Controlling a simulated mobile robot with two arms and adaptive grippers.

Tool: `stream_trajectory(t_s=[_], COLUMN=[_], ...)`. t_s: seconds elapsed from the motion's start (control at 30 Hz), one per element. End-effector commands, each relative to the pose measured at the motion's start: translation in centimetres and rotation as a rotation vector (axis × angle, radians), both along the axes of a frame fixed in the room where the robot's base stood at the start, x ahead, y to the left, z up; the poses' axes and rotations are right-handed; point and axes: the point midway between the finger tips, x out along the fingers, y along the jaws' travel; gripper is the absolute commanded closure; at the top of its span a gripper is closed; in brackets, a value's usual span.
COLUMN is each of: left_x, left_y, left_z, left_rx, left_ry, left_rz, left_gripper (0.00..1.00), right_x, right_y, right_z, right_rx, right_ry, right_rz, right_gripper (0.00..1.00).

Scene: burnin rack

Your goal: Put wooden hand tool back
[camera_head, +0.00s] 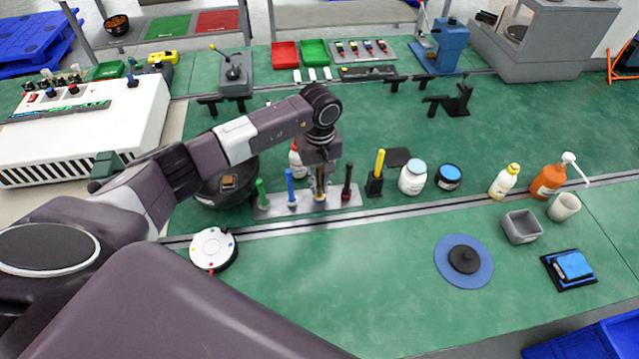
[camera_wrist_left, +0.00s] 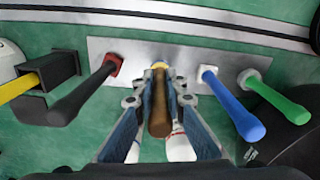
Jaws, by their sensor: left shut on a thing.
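The wooden hand tool (camera_wrist_left: 159,105) has a brown handle with a yellowish end. It stands at the middle of a grey metal rack plate (camera_head: 275,209), between a blue-handled tool (camera_head: 290,186) and a dark-handled tool with a red collar (camera_head: 347,183). A green-handled tool (camera_head: 262,193) stands at the plate's left end. My left gripper (camera_head: 319,185) is over the plate, with its fingers shut around the wooden handle. In the left wrist view the fingers lie on both sides of the handle. Whether its lower end is seated in the plate is hard to tell. My right gripper is not in view.
A yellow-handled tool in a black holder (camera_head: 375,187) stands right of the plate, with a white jar (camera_head: 413,178) beyond it. A black bowl (camera_head: 225,190) is at the left. A white round disc (camera_head: 213,249) lies in front. The green mat (camera_head: 340,275) is clear in front.

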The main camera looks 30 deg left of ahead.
Motion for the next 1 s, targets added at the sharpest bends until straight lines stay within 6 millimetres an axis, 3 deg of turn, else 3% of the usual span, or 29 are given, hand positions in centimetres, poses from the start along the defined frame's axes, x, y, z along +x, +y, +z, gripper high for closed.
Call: stream_trajectory(t_s=[0.03, 0.07, 0.2, 0.63, 1.0], left_x=[0.0, 0.0, 0.0, 0.2, 0.2], left_y=[0.0, 0.0, 0.0, 0.0, 0.0], left_z=[-0.3, -0.1, -0.1, 0.8, 8.5], left_rx=[0.001, 0.0, 0.0, 0.0, 0.001], left_ry=[-0.001, 0.0, 0.0, -0.004, -0.006], left_rz=[0.0, 0.0, 0.0, 0.0, -0.001], left_gripper=[1.0, 0.85, 0.71, 0.71, 0.71], right_x=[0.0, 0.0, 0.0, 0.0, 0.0], right_y=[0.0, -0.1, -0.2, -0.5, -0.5], right_z=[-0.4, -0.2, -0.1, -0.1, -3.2], right_rx=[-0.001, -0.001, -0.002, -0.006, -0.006], right_ry=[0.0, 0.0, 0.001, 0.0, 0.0], right_rz=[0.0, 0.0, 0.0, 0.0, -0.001], right_gripper=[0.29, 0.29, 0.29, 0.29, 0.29])
